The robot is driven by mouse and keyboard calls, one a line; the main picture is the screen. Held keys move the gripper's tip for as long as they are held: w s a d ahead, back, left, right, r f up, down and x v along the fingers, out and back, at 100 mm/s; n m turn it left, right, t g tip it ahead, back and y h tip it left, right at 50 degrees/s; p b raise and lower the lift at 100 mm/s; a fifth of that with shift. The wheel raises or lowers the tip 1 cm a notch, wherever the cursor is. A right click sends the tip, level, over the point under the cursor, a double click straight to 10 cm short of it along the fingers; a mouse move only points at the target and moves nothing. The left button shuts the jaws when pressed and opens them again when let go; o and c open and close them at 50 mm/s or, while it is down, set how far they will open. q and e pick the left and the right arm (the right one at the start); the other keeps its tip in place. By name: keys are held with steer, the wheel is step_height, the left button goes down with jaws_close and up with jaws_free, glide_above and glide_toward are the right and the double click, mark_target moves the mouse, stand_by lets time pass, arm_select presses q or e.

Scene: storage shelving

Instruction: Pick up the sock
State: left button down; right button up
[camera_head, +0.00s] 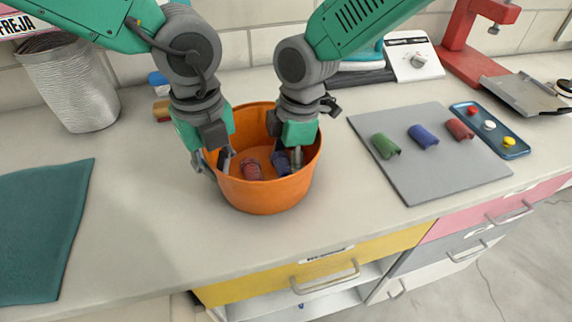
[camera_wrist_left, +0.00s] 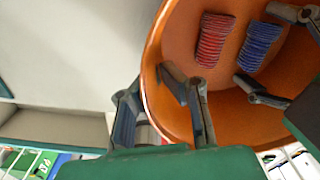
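An orange bowl (camera_head: 268,196) stands on the counter. Inside it lie a red striped rolled sock (camera_head: 252,169) and a blue striped rolled sock (camera_head: 281,164); both show clearly in the left wrist view, red (camera_wrist_left: 214,38) and blue (camera_wrist_left: 258,46). My left gripper (camera_head: 212,163) is open at the bowl's left side, one finger outside the rim and one inside. Its fingers also show in the left wrist view (camera_wrist_left: 152,80), with the rim between them. My right gripper (camera_head: 289,160) reaches into the bowl, its fingers apart near the blue sock; contact is unclear.
A grey mat (camera_head: 425,181) at right holds green, blue and red rolled items. Beside it is a blue tray (camera_head: 505,145) with coloured pieces. A ribbed bin (camera_head: 72,85) stands back left, a teal cloth (camera_head: 40,232) front left. The counter in front of the bowl is clear.

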mark_target(286, 162)
steer(key=c, duration=0.4)
step_height(286, 162, up, 10)
steer(key=shift+r, duration=0.1)
arm_select(q)
steer(key=c, duration=1.6)
jaws_free()
steer(key=shift+c, duration=0.2)
steer(key=shift+r, duration=0.1)
